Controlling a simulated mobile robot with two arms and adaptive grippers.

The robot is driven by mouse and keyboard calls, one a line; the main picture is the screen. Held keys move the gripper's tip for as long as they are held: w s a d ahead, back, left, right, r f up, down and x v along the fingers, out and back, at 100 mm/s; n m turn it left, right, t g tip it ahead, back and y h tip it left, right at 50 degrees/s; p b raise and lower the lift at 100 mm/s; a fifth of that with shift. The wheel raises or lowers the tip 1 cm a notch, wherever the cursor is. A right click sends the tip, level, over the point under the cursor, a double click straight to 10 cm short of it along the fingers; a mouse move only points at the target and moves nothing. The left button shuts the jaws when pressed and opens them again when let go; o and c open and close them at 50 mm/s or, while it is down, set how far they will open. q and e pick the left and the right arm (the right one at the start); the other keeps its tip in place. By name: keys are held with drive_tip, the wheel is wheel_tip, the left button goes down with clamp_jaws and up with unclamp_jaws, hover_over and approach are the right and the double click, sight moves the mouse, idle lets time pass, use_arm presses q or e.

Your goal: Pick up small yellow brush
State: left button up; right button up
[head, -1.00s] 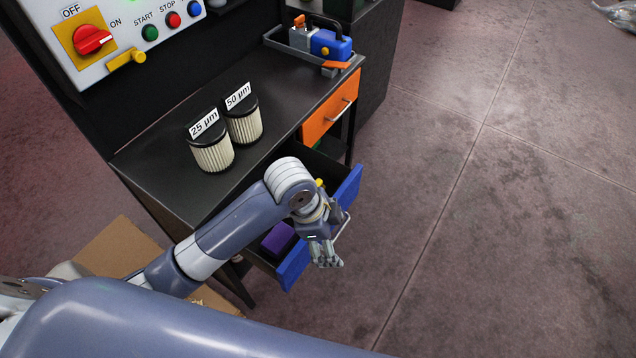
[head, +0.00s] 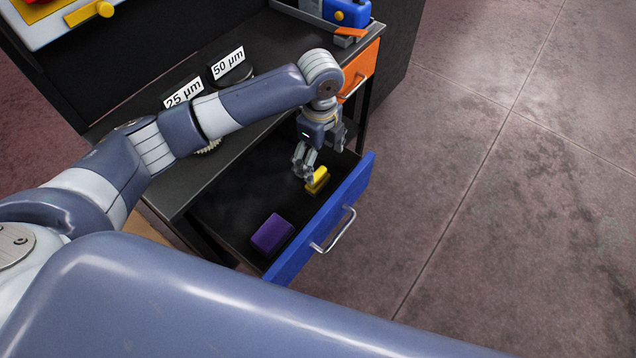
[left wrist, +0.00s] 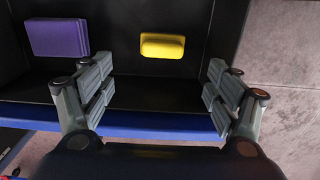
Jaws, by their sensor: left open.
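The small yellow brush (head: 317,181) lies in the open blue-fronted drawer (head: 322,222), toward its far right end. In the left wrist view the yellow brush (left wrist: 162,46) is a rounded yellow block on the dark drawer floor. My left gripper (head: 305,172) is open and empty. It hangs over the drawer just above and beside the brush, pointing down. In the left wrist view its two padded fingers (left wrist: 160,95) stand wide apart, with the brush ahead between them. I cannot tell whether a finger touches it. My right gripper is not in view.
A purple block (head: 271,234) lies in the same drawer, to the left of the brush. Two filters labelled 25 µm (head: 184,93) and 50 µm (head: 229,65) stand on the dark tabletop, partly behind my left arm. An orange drawer (head: 361,68) is shut beyond. The floor at right is clear.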

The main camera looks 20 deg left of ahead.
sight(319, 174)
use_arm(q)
wheel_tip(319, 174, down, 4)
drive_tip(key=shift+r, duration=0.1)
drive_tip(key=shift+f, duration=0.6)
drive_tip(key=f, duration=0.3)
drive_tip(key=shift+w+a+f, duration=0.2)
drive_tip(key=shift+f, duration=0.55)
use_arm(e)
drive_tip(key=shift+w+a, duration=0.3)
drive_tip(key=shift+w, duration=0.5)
use_arm(q)
drive_tip(key=c, duration=1.1)
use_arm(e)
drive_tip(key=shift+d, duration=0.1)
